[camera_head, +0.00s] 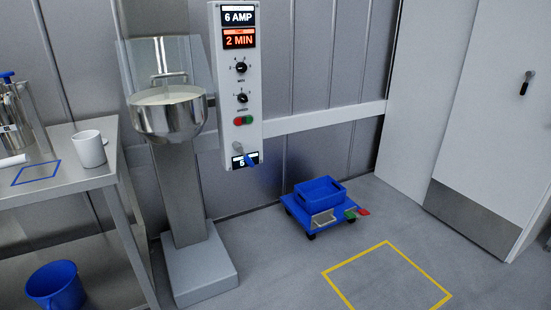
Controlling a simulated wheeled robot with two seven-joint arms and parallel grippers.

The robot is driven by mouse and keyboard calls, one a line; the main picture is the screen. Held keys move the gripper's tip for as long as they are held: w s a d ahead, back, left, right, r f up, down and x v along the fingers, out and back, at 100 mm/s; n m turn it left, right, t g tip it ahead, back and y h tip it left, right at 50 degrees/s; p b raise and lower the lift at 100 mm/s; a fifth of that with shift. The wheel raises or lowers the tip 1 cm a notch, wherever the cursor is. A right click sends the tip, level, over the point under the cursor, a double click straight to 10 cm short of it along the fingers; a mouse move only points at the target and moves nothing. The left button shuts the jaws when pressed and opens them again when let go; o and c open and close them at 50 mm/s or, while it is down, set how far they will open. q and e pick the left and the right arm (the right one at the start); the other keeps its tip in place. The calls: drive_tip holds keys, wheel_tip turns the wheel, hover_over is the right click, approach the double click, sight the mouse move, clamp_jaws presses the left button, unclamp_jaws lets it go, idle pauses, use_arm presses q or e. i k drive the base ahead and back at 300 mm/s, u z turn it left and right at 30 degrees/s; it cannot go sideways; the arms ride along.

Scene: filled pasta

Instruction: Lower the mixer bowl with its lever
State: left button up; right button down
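The steel mixer bowl (168,117) hangs on the mixer column (181,195) at the left of the view. A pale content shows in it, with a metal tool reaching down into it and a clear guard around its top. The control panel (238,85) right of the bowl shows "6 AMP" and "2 MIN". A lever with a grey knob (238,147) and a blue part (251,159) sits at the panel's lower end, by a small display. The display is partly covered by the lever. Neither of my grippers shows in the view.
A steel table (75,183) at the left holds a white mug (89,149) and a metal container (15,122). A blue bucket (57,287) stands below. A blue crate on a wheeled dolly (320,195) and a yellow floor square (335,284) lie to the right. Floor before the mixer looks clear.

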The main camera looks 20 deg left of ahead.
sight(239, 147)
drive_tip(key=u, duration=0.55)
drive_tip(key=i, duration=1.45)
drive_tip(key=u, duration=0.85)
